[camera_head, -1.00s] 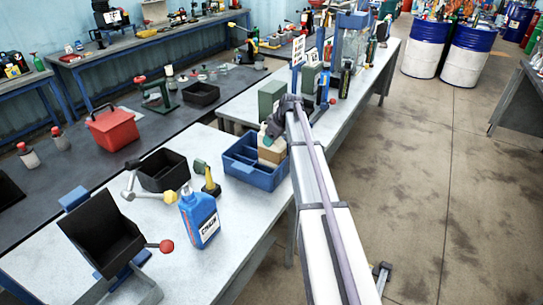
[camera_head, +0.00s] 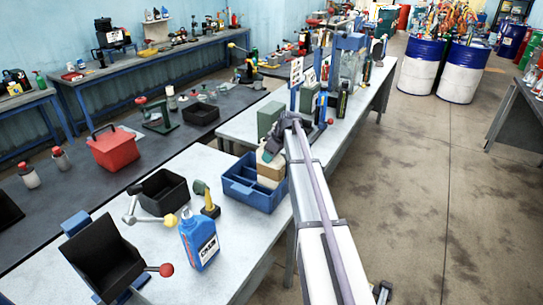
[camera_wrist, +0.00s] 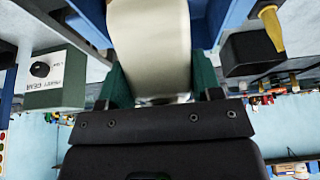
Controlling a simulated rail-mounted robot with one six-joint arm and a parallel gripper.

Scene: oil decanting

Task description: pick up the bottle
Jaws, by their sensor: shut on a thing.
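The bottle (camera_head: 268,169) is cream to tan and is at the right end of the blue divided crate (camera_head: 240,192). In the wrist view the pale bottle (camera_wrist: 150,42) fills the space between my two green fingers. My gripper (camera_head: 271,150) is shut on its upper part, and the gripper (camera_wrist: 160,85) also shows at close range in the wrist view. My arm and gripper hide part of the bottle. I cannot tell whether its base touches the crate floor.
A grey-green box (camera_head: 270,118) is just behind. A black hopper (camera_head: 103,252) is at the front left. The aisle floor on the right is clear.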

